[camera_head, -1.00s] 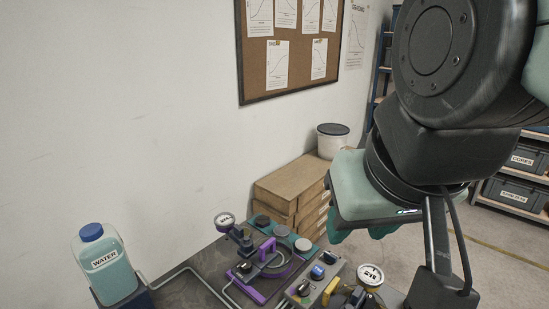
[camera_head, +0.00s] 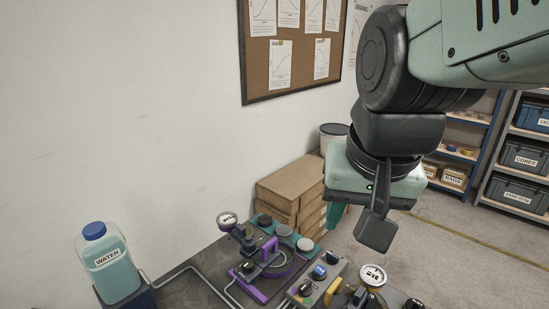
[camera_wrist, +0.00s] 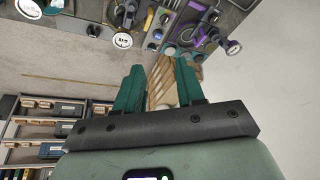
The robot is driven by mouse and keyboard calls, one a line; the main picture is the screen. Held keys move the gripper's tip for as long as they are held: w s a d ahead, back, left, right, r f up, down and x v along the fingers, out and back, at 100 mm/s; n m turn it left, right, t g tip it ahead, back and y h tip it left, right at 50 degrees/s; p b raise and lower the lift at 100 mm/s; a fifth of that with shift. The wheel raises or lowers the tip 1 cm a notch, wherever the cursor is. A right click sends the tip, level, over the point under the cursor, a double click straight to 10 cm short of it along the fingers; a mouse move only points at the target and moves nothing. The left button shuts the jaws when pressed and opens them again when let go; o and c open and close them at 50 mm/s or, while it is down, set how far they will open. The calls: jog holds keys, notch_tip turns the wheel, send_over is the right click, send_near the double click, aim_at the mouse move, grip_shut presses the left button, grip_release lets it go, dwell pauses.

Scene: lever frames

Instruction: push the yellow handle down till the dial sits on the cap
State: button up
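The cap for this dial cannot be made out. In the wrist view the same dial (camera_wrist: 123,40) is at the upper left. My gripper (camera_wrist: 160,66) is open and empty, with two teal fingers apart. In the head view my gripper (camera_head: 336,216) hangs above and behind the bench, clear of the dial and handle.
A purple lever frame (camera_head: 262,268) with its own raised dial (camera_head: 227,219) stands left of a grey switch box (camera_head: 318,277). Several round discs sit on a teal tray (camera_head: 266,234) behind. A water bottle (camera_head: 106,266) stands left. Cardboard boxes (camera_head: 285,194) are beyond the bench.

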jog(key=w+d+f+m+g, duration=0.2)
jog(key=w+f+m+g, duration=0.15)
jog(key=w+f, duration=0.35)
jog(key=m, duration=0.3)
send_near(335, 284)
jog(key=shift+g, duration=0.25)
jog(key=f, duration=0.8)
jog(key=shift+w, duration=0.2)
grip_shut()
